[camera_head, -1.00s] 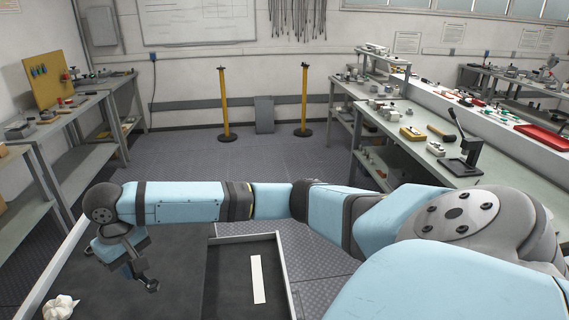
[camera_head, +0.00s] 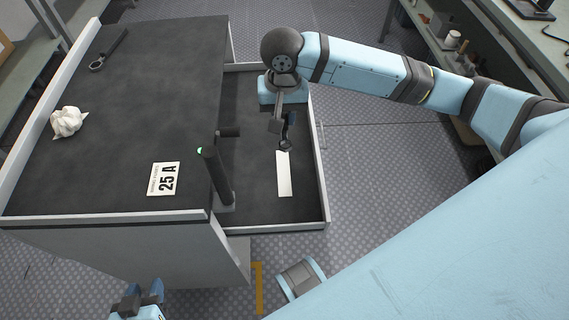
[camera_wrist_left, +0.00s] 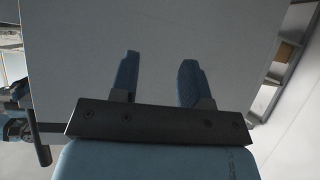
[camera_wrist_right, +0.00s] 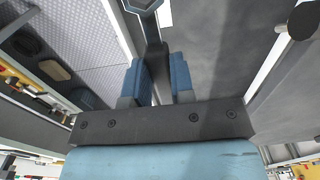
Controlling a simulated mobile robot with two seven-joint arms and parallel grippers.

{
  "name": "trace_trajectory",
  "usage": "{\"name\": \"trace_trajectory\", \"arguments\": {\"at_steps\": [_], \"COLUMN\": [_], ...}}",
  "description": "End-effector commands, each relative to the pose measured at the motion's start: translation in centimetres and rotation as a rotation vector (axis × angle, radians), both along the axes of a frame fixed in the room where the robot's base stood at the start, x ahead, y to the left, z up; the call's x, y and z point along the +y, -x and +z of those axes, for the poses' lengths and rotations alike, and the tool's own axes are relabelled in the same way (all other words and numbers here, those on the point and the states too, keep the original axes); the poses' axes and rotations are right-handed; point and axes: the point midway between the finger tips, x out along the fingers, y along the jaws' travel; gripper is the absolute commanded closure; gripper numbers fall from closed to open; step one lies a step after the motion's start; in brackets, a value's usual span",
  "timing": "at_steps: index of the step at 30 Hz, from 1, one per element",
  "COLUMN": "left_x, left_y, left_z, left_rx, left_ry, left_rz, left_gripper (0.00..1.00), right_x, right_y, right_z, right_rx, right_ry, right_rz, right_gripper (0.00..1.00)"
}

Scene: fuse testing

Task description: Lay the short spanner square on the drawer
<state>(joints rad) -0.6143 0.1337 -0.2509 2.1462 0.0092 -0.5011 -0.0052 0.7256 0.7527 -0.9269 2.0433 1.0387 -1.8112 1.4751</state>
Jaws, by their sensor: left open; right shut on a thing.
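The short spanner (camera_wrist_right: 152,45) is dark, with a pale-edged ring end at the top of the right wrist view. My right gripper (camera_wrist_right: 158,82) is shut on it. In the head view this gripper (camera_head: 281,118) hangs over the far part of the open drawer (camera_head: 248,205), with the spanner's dark end (camera_head: 285,144) near a white strip's far end. I cannot tell whether the spanner touches the drawer floor. My left gripper (camera_head: 144,298) is open and empty at the cart's near side; its parted fingers (camera_wrist_left: 157,78) face a grey panel in the left wrist view.
A second spanner (camera_head: 108,50), crumpled white cloth (camera_head: 68,121) and a "25 A" card (camera_head: 164,179) lie on the dark cart top (camera_head: 130,110). A dark post with a green light (camera_head: 216,175) stands by the drawer's left edge. The white strip (camera_head: 284,175) lies in the drawer.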

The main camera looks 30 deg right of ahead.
Motion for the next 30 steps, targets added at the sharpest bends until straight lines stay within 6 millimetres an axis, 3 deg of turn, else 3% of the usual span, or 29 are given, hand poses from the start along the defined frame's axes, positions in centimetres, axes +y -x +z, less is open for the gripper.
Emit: {"name": "trace_trajectory", "arguments": {"at_steps": [15, 25, 30], "left_x": [-0.8, -1.0, -1.0], "left_y": [-0.3, -0.5, -0.5], "left_z": [-0.6, -0.1, -0.8], "left_rx": [-0.041, -0.06, -0.059], "left_ry": [0.046, 0.058, 0.064], "left_rz": [-0.008, -0.011, -0.013], "left_gripper": [0.57, 0.57, 0.57], "right_x": [0.0, 0.0, 0.0], "right_y": [0.1, 0.1, 0.1], "right_z": [-13.0, -16.0, -18.7], "right_rx": [0.003, 0.002, 0.003], "right_ry": [0.001, 0.001, 0.001], "right_rz": [-0.002, -0.001, 0.0], "right_gripper": [1.0, 1.0, 1.0]}}
